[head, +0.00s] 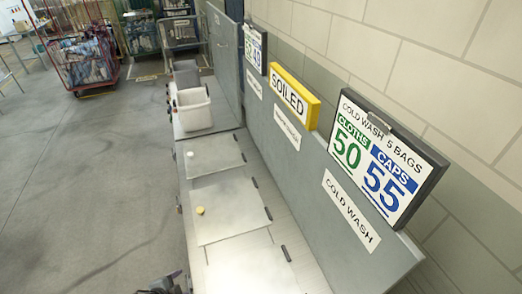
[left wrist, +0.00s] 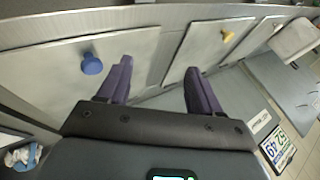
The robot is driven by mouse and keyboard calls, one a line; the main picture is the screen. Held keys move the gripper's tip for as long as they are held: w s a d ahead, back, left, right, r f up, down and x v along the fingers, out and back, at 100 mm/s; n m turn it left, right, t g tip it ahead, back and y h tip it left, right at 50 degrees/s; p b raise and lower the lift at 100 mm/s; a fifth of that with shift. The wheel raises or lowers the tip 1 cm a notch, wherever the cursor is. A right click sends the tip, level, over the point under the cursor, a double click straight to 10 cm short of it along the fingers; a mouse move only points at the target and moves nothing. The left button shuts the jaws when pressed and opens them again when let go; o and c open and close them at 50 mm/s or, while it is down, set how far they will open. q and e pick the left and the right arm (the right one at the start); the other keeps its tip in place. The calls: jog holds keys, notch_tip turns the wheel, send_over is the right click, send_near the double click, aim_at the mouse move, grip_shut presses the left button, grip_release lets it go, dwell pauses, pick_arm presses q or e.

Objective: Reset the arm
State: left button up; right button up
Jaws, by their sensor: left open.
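My left gripper (left wrist: 160,68) shows in the left wrist view with its two purple fingers spread wide apart and nothing between them. It hangs over the row of metal lids, between a lid with a blue knob (left wrist: 92,65) and a lid with a yellow knob (left wrist: 227,36), apart from both knobs. In the head view only a small dark and purple part of an arm of mine shows at the bottom edge. My right gripper is not seen.
The metal counter has flat lids, one with a yellow knob (head: 200,211) and one with a white knob (head: 190,154). A white bin (head: 194,110) stands farther back. A grey panel with a yellow SOILED sign (head: 294,96) and a COLD WASH board (head: 386,163) borders the right. Open floor (head: 90,190) lies left.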

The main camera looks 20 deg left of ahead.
pick_arm(q)
jog(key=s+a+r+n+g+y, duration=0.25)
jog(key=s+r+y, duration=0.35)
jog(key=r, duration=0.4)
jog(key=s+d+f+n+g+h, duration=0.25)
jog(key=d+n+h, duration=0.4)
jog(key=d, duration=0.85)
notch_tip(320, 180, down, 11)
jog(key=d+b, duration=0.1)
jog(key=b, duration=0.9)
notch_tip(320, 180, up, 21)
jog(key=p, duration=2.1)
jog(key=shift+s+m+t, duration=0.15)
jog(key=shift+m+t, duration=0.15)
jog(key=shift+t, duration=0.1)
jog(key=shift+r+h, duration=0.1)
jog(key=shift+h, duration=0.15)
